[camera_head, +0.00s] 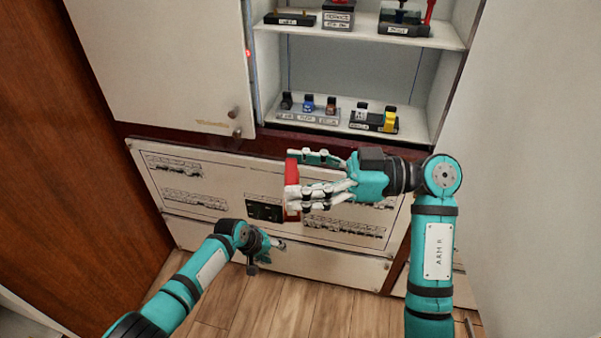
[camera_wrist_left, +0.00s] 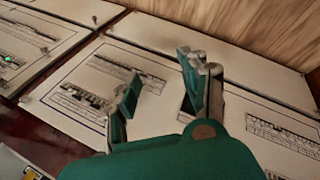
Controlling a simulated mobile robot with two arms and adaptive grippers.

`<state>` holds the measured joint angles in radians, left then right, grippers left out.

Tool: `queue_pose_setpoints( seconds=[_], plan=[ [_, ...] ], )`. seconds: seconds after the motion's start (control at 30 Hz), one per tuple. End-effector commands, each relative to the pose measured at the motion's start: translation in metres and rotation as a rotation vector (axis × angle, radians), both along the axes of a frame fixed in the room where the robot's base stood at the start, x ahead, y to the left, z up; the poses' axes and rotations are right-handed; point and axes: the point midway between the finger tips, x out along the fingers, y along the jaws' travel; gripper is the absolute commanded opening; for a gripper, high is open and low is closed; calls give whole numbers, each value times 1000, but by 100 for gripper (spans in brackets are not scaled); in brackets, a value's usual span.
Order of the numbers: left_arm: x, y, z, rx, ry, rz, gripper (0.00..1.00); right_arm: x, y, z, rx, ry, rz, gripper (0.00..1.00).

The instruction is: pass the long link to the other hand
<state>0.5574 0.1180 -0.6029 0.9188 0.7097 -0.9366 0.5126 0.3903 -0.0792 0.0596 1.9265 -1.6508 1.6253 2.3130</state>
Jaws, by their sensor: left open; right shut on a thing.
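The long link (camera_head: 292,170) is a red bar in the head view, held upright in front of the cabinet's lower panel. My right gripper (camera_head: 300,182) is shut on it, its fingers covering part of the bar. My left gripper (camera_head: 268,254) is open and empty, below and a little left of the link and apart from it. In the left wrist view the left gripper's two fingers (camera_wrist_left: 158,88) stand apart with nothing between them. The link does not show in that view.
The white cabinet has a lower panel (camera_head: 235,196) with printed breaker rows and a dark inset (camera_head: 264,210). Open shelves above hold small labelled blocks (camera_head: 320,108) and stands with red and black parts (camera_head: 405,22). Wooden floor (camera_head: 290,300) lies below; a brown wall (camera_head: 60,150) stands left.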

Motion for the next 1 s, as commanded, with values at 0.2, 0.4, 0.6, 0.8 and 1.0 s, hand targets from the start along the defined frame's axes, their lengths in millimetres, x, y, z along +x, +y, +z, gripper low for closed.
queue_pose_setpoints(
  seconds=[0.2, 0.4, 0.6, 0.8, 1.0],
  plan=[
    [-70, 41, -97, 102, 7, -7, 45, 0, 0, 1, 1, -1, 0, 35],
    [-147, 76, -167, 203, 16, -48, 45, 0, 0, 1, 1, -1, 0, 35],
    [-236, 108, -223, 299, 37, -118, 45, 0, 0, 1, 1, -1, 0, 35],
    [-335, 135, -263, 382, 65, -214, 45, 0, 0, 1, 1, -1, 0, 35],
    [-430, 157, -285, 442, 94, -323, 45, 0, 0, 1, 1, -1, 0, 35]
  ],
)
